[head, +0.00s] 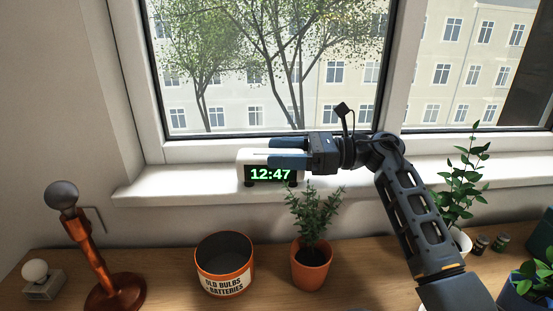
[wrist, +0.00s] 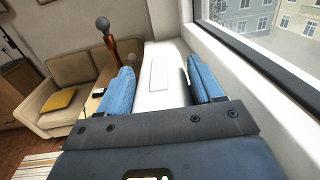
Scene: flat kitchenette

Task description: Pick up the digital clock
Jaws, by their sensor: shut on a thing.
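The digital clock (head: 270,174) is a white box with a dark face reading 12:47 in green. It is upright at the window sill, its face toward the head camera. My gripper (head: 270,152) reaches in from the right, with one blue finger along the front of the clock and the other behind it. It is shut on the clock. In the wrist view, the clock's white top (wrist: 160,72) lies between the blue fingers of my gripper (wrist: 161,78). I cannot tell whether the clock's feet touch the sill.
The white sill (head: 165,182) runs along the window, clear to the left. On the wooden counter below stand a copper lamp-like stand (head: 98,255), an orange tin (head: 225,283), a potted plant (head: 312,265) and a plant in a white pot (head: 465,200). A sofa (wrist: 65,85) shows in the wrist view.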

